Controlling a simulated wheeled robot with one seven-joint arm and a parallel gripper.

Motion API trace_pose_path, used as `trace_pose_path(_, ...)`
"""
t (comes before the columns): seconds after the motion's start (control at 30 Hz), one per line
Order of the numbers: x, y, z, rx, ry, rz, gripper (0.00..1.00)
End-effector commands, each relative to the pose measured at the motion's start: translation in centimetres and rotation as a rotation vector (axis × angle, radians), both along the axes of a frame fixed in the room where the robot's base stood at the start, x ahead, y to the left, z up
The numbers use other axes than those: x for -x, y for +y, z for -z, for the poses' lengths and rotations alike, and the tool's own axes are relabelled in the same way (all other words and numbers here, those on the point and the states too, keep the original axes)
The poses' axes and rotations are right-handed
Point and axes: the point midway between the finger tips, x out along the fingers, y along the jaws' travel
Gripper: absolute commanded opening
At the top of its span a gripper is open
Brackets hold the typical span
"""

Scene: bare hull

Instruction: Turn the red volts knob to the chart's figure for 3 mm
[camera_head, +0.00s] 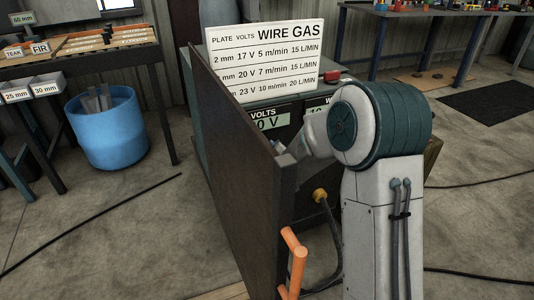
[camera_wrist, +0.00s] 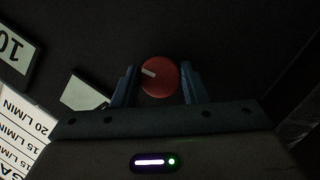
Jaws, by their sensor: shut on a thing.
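The red volts knob (camera_wrist: 160,77) sits between the two fingers of my gripper (camera_wrist: 158,72) in the wrist view, and the gripper is shut on it. The knob's white pointer mark faces left and slightly up in that view. In the head view the knob and my fingertips are hidden behind a dark upright panel. The white chart (camera_head: 265,62) stands on top of the machine. Its rows read 17 V, 20 V and 23 V; the top row is 2 mm, and the panel hides the lower rows' plate figures. The volts display (camera_head: 270,121) shows "0 V", its front digit hidden.
The dark panel (camera_head: 240,175) stands along the machine's left side, with an orange handle (camera_head: 292,262) near its front. A red button (camera_head: 332,77) is on the machine's top. A blue bin (camera_head: 107,130) stands left. Cables lie on the floor.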

Motion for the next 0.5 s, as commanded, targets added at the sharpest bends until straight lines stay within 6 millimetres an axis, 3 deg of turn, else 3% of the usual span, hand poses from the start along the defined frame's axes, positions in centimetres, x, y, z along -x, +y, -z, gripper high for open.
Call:
trace_pose_path(0.23,0.01,-0.01,-0.01,0.0,0.0,0.0,0.17)
trace_pose_path(0.27,0.01,-0.01,-0.01,0.0,0.0,0.0,0.45)
trace_pose_path(0.3,0.01,0.0,0.0,0.0,0.0,0.0,0.56)
trace_pose_path(0.33,0.01,0.0,0.0,0.0,0.0,0.0,0.6)
trace_pose_path(0.5,0.01,-0.01,0.02,-0.001,0.001,0.0,0.6)
